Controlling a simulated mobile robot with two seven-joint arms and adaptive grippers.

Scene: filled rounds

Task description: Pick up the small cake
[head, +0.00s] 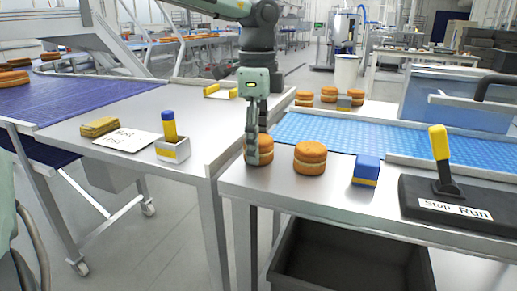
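A round orange-brown layered cake (268,143) sits near the front left corner of the right-hand steel table. A similar cake (310,158) stands to its right. My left gripper (258,152) points straight down at the left cake, and its fingers cover part of it. The fingers are at the cake's height, but whether they are closed on it cannot be told. The cake appears to rest on the table. More such cakes (328,94) stand at the back by the blue belt. My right gripper is not in view.
A blue block (366,169) and a black Stop/Run lever box (445,200) stand to the right. The blue belt (340,134) runs behind. A dark crate (350,262) is below. The left table holds a yellow sponge (100,127), a sign (127,139) and a white holder (173,149).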

